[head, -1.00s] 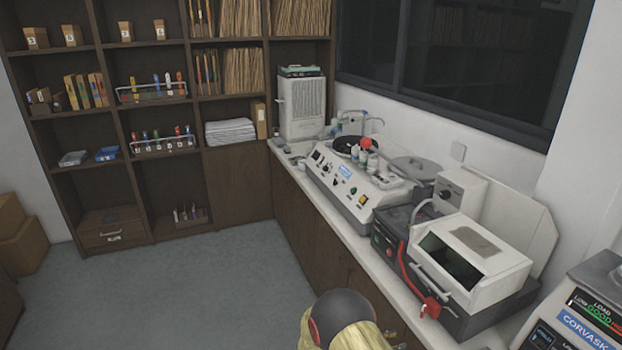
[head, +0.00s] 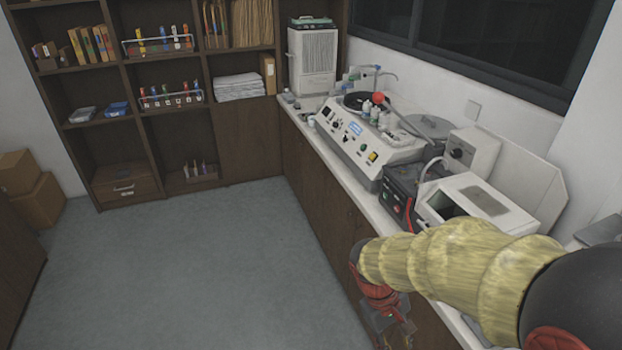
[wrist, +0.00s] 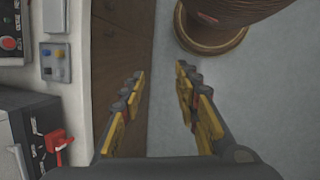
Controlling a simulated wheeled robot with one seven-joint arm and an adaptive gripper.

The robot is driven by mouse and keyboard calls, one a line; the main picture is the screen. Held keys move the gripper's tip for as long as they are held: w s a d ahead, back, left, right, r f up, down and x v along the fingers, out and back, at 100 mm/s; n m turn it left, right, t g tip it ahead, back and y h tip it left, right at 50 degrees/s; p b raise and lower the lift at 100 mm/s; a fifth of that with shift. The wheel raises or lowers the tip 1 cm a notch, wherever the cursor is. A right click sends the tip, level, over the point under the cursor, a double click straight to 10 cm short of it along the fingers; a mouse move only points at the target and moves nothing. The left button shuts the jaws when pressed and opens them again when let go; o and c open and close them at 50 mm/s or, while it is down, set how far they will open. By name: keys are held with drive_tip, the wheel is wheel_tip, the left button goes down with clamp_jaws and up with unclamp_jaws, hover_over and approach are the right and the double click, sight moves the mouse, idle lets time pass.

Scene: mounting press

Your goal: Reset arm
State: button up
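My gripper (wrist: 160,105) shows in the wrist view with its two yellow and black fingers spread apart and nothing between them. It hangs over the grey floor beside the brown cabinet fronts. In the head view my arm, in a yellowish sleeve, reaches in from the lower right, and my gripper (head: 393,325) is at the bottom, partly cut off and pointing down in front of the cabinets.
The counter (head: 322,133) runs along the right wall with a polishing machine (head: 360,135) and a white-lidded machine (head: 475,205). A red lever (wrist: 58,140) shows in the wrist view. Shelves (head: 160,110) stand at the back. Open floor (head: 200,270) lies left.

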drive_tip(key=s+r+m+t+y, duration=0.1)
drive_tip(key=s+r+m+t, duration=0.1)
drive_tip(key=r, duration=0.7)
drive_tip(key=s+r+m+t+y, duration=0.2)
drive_tip(key=s+r+t, duration=0.3)
drive_tip(key=r, duration=0.5)
drive_tip(key=shift+s+a+m+t+y, duration=0.15)
drive_tip(key=shift+a+m+t+y, duration=0.15)
drive_tip(key=shift+m, duration=0.3)
drive_tip(key=shift+c, duration=0.5)
idle(2.2)
